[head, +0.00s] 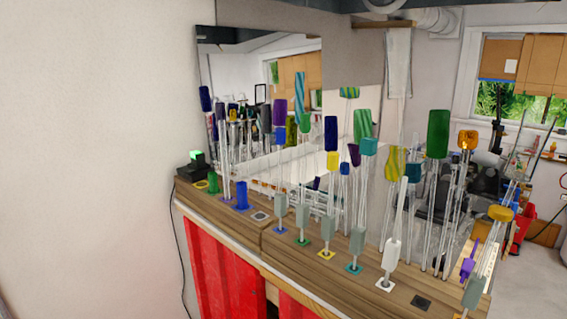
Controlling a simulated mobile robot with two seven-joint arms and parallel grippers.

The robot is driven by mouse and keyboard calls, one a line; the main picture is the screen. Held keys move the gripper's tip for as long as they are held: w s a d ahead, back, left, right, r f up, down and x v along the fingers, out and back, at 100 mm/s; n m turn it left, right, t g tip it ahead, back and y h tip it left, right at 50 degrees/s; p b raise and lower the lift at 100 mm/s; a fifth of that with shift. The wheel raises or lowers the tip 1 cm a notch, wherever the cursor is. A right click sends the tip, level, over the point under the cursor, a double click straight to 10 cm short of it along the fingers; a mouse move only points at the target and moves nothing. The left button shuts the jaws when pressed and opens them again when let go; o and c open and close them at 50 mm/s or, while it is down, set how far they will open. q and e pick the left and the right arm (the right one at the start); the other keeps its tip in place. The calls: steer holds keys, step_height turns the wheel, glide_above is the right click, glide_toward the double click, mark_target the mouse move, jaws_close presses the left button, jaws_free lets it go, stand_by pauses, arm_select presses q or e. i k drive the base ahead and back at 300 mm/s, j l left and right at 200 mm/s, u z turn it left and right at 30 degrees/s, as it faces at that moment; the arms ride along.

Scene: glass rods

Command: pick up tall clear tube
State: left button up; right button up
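Many tall, thin clear rods stand upright in a crowded row on a wooden counter (232,213), most with coloured tops. Clear stems (431,215) rise under the green top (438,133) at the right. A wider clear tube (520,160) seems to stand at the far right above a yellow-orange piece (500,213). A pale rod with a white block (391,252) stands at the front edge. I cannot tell which of these is the tall clear tube. Neither of my grippers is in view.
Grey blocks on rods, such as one (357,240), line the counter's front on coloured square bases. Blue holders (241,195) and a green-lit black box (196,160) are at the left end. A mirror (260,80) stands behind. Red panels (230,275) are below. The left wall is bare.

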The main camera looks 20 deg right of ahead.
mark_target(224, 161)
steer(key=i+j+z, duration=0.15)
steer(key=z, duration=0.3)
steer(key=i+j+z, duration=0.2)
steer(key=z, duration=0.25)
steer(key=i+j+z, duration=0.15)
steer(key=z, duration=0.25)
steer(key=j, duration=0.1)
